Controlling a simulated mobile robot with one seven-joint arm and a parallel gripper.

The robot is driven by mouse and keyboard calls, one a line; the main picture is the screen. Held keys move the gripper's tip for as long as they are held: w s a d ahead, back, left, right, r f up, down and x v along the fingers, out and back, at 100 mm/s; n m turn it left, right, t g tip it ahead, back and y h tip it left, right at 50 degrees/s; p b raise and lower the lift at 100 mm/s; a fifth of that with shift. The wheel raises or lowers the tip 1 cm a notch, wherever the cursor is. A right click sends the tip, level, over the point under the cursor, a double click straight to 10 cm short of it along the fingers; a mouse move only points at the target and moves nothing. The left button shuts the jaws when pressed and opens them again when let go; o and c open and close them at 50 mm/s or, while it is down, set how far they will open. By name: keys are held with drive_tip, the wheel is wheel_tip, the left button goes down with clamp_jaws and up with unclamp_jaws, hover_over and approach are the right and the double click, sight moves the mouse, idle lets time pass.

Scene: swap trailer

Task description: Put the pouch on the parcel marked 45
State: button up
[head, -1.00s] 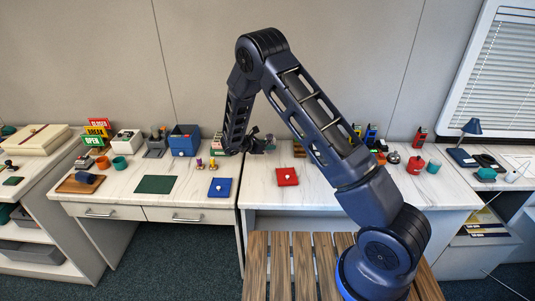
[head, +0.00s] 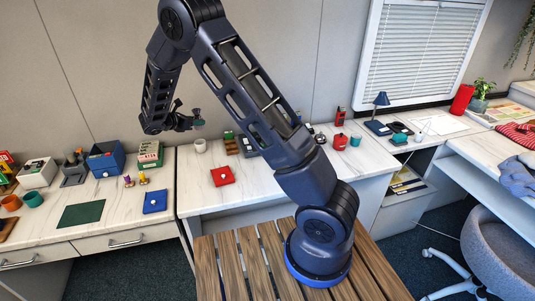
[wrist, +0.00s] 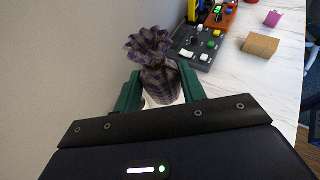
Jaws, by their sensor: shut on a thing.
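The pouch (wrist: 150,48) is purple and grey striped with a ruffled, gathered top. In the wrist view it stands upright between the green fingers of my gripper (wrist: 159,77), which is shut on it. In the head view my gripper (head: 190,122) is raised above the back of the white desks, and the pouch is too small there to make out clearly. I can read no 45 on anything in view, so I cannot tell which thing is the marked parcel.
A white cup (head: 200,146), a red flat box (head: 222,176) and a blue flat box (head: 155,202) stand on the desks. Bare desk lies around the red box.

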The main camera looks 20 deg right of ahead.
drive_tip(key=s+d+r+m+g+h, duration=0.1)
drive_tip(key=s+d+m+g, duration=0.2)
drive_tip(key=d, duration=0.9)
drive_tip(key=s+d+r+m+g+h, duration=0.15)
drive_tip(key=s+d, duration=0.45)
drive_tip(key=d, duration=0.6)
drive_tip(key=s+d+r+m+g, duration=0.2)
drive_tip(key=s+d+m+g, duration=0.15)
drive_tip(key=d, duration=0.85)
drive_tip(key=shift+n, duration=0.4)
drive_tip(key=f, duration=2)
drive_tip(key=shift+s+d, duration=0.15)
drive_tip(key=shift+s, duration=0.15)
drive_tip(key=o, duration=1)
drive_tip(key=shift+f, duration=0.1)
